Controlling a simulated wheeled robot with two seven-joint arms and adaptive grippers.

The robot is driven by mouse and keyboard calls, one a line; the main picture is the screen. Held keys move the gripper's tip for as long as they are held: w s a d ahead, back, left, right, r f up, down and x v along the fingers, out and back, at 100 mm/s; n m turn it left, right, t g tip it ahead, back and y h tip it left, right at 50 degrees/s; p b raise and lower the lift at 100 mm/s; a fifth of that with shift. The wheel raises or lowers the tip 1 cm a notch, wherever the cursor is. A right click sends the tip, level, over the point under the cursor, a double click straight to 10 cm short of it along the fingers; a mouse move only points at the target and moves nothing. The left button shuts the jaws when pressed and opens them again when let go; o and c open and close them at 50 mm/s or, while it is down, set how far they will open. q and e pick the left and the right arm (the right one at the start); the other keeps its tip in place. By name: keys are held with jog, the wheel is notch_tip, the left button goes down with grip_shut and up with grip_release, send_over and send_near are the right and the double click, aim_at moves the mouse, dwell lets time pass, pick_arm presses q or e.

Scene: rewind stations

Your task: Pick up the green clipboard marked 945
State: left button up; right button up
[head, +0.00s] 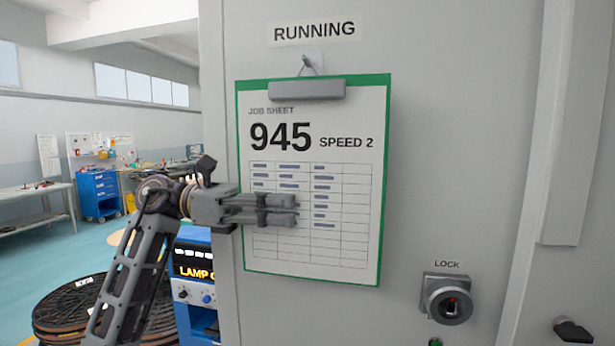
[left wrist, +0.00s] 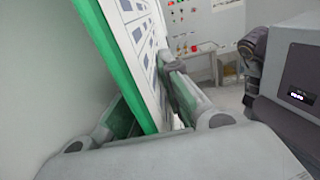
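The green clipboard marked 945 (head: 316,256) hangs from a hook on the grey panel below the RUNNING label. It holds a white job sheet reading SPEED 2, under a grey clip. My left gripper (head: 280,209) reaches in from the left across its left edge, at mid-height. In the left wrist view the clipboard (left wrist: 108,62) stands edge-on between the spread fingers of the left gripper (left wrist: 150,100). One finger is on the panel side, the other in front of the sheet. Small gaps seem to show beside the edge; fingertip contact is unclear. My right gripper is not visible.
A LOCK key switch (head: 447,299) sits on the panel to the lower right, with a black handle (head: 573,331) beyond it. A blue unit with a LAMP display (head: 196,271) stands behind my left arm. A blue tool cabinet (head: 98,194) and benches are far back left.

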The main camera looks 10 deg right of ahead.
pick_arm(q)
grip_shut()
jog(key=shift+r, duration=0.15)
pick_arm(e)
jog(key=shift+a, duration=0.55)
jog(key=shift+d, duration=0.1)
